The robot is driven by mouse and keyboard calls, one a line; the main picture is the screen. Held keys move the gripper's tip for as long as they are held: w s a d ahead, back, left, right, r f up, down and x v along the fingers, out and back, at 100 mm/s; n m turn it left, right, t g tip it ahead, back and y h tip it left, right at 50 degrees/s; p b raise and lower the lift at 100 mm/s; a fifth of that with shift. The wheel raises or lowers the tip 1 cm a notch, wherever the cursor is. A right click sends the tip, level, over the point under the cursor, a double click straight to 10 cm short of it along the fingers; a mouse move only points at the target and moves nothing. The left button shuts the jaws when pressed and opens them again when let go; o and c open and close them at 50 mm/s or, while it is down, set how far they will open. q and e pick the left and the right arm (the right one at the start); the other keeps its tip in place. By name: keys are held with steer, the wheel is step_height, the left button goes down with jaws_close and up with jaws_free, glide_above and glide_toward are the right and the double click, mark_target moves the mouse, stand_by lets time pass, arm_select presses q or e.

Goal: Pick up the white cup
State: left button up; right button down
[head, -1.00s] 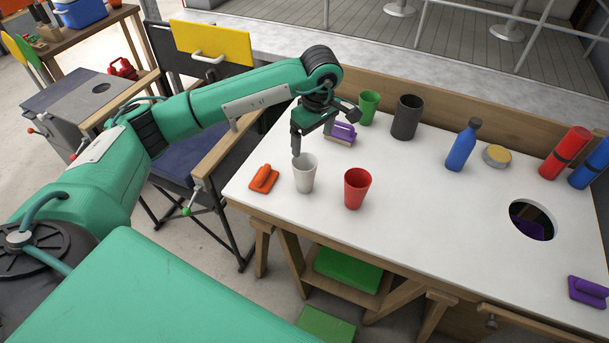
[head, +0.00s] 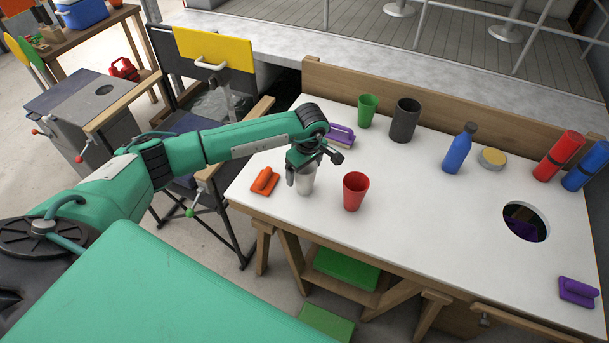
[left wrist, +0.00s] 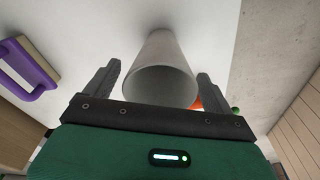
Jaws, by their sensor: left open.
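The white cup (head: 305,184) stands upright near the left end of the white table, its upper part partly covered by my gripper in the head view. In the left wrist view the cup (left wrist: 160,75) lies between the two fingers, its round rim facing the camera. My left gripper (head: 306,176) is open, with its fingers reaching down on either side of the cup. Small gaps show between the cup and both fingers (left wrist: 160,88) in the wrist view. My right gripper is not in view.
A red cup (head: 355,191) stands close to the right of the white cup. An orange tool (head: 265,181) lies to the left, and a purple-handled brush (head: 341,135) behind. Green (head: 367,110) and dark grey (head: 404,121) cups stand farther back. A round hole (head: 525,222) is at right.

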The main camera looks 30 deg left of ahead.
arm_select(q)
steer(key=shift+f, duration=0.3)
steer(key=c, duration=1.1)
steer(key=shift+o, duration=0.2)
steer(key=shift+r, duration=0.1)
